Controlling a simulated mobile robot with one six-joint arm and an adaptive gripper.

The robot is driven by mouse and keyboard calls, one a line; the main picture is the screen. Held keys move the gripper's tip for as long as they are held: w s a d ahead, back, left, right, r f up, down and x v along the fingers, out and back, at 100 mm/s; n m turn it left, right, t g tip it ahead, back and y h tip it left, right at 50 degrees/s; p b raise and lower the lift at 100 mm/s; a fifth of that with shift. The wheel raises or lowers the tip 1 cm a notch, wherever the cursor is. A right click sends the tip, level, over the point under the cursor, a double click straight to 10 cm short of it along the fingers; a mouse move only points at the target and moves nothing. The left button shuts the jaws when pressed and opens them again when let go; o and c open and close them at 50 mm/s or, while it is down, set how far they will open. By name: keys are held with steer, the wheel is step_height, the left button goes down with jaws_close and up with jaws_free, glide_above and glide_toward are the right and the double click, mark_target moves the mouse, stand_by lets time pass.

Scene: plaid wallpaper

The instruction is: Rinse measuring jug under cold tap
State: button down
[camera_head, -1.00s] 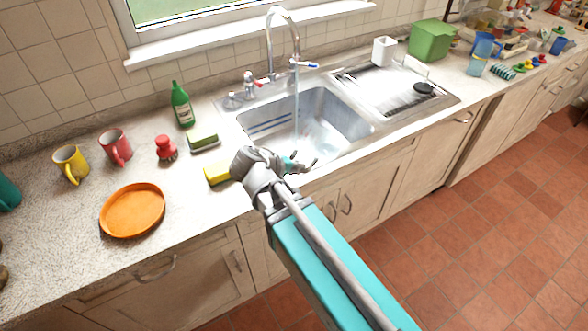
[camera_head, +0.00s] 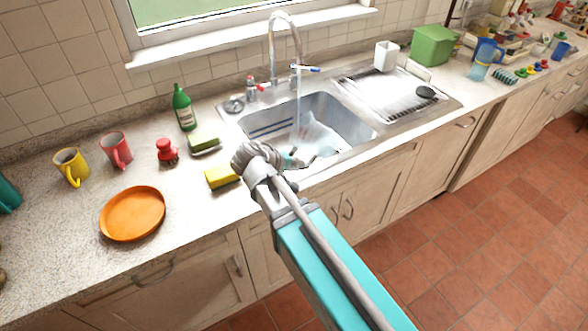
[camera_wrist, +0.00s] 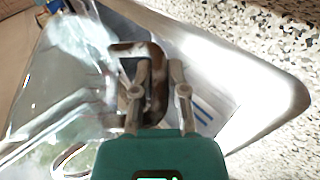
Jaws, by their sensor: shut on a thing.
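A clear measuring jug (camera_head: 322,137) is in the sink basin, tilted, under the water stream (camera_head: 298,105). My gripper (camera_head: 296,160) is at the front edge of the sink (camera_head: 345,112), shut on the jug. In the wrist view the clear jug (camera_wrist: 75,75) fills the left side. A brown curved piece, apparently its handle, shows at my gripper's fingers (camera_wrist: 160,75). The tall arched tap (camera_head: 285,45) is running. It has a blue-marked lever (camera_head: 306,69) on the right and a red-marked one (camera_head: 258,88) on the left.
A yellow sponge (camera_head: 220,178) lies just left of my gripper. Behind it are a sponge in a dish (camera_head: 204,141), a red brush (camera_head: 166,150) and a green bottle (camera_head: 183,108). An orange dish (camera_head: 133,212) and mugs stand left. The drainer (camera_head: 385,95) at right is mostly clear.

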steer(key=w+a+f+b, duration=0.2)
steer(key=w+f, duration=0.1)
steer(key=w, duration=0.8)
steer(key=w+a+f+b, duration=0.3)
steer(key=w, duration=0.8)
steer(key=shift+w+b, duration=0.35)
stand_by(1.0)
steer(key=shift+w+d, duration=0.15)
steer(key=shift+d, duration=0.35)
stand_by(0.8)
steer(key=shift+a, duration=0.5)
stand_by(2.7)
